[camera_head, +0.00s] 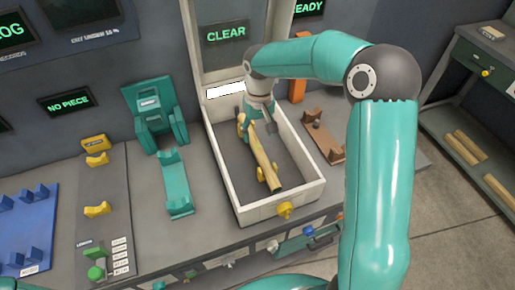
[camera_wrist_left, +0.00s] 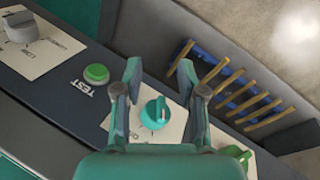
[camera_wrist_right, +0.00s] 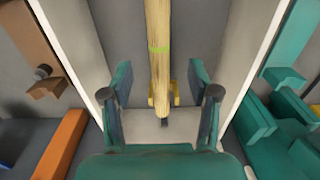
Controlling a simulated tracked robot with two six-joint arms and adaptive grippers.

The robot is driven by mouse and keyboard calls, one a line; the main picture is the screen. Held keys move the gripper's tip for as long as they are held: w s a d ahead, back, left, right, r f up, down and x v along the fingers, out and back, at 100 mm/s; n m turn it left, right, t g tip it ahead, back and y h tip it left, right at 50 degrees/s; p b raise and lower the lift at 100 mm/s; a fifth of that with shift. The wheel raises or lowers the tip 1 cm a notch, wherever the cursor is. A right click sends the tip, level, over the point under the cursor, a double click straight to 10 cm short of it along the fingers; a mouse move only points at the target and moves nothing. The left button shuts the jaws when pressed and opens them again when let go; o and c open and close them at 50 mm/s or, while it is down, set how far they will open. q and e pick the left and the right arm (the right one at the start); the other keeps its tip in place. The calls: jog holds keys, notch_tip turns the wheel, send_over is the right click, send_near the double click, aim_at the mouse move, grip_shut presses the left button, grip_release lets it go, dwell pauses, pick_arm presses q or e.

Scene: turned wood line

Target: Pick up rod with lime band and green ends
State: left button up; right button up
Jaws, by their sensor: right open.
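A pale wooden rod (camera_head: 264,166) lies lengthwise in a white-walled tray (camera_head: 313,173) in the head view, resting on yellow cradles. In the right wrist view the rod (camera_wrist_right: 159,65) shows a thin lime band; its end colours are not clear. My right gripper (camera_head: 258,124) is over the far part of the tray, at the rod's far end. In the right wrist view my right gripper (camera_wrist_right: 161,88) is open, its fingers on either side of the rod and apart from it. My left gripper (camera_wrist_left: 160,78) is open and empty above a control panel.
A teal stand (camera_head: 176,180) is left of the tray and a brown holder (camera_head: 322,135) right of it. An orange block (camera_wrist_right: 58,150) is near the right gripper. The left wrist view shows a green button (camera_wrist_left: 96,74), a teal knob (camera_wrist_left: 155,113) and a blue rack (camera_wrist_left: 228,85) with several rods.

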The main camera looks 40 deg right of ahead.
aim_at(258, 146)
notch_tip(258, 146, down, 2)
jog(key=shift+f, duration=0.1)
notch_tip(258, 146, down, 5)
jog(key=b, duration=0.3)
jog(key=shift+w+b, duration=0.1)
jog(key=shift+b, duration=0.25)
pick_arm(q)
notch_tip(258, 146, down, 4)
jog(key=shift+f, duration=0.1)
pick_arm(e)
grip_shut()
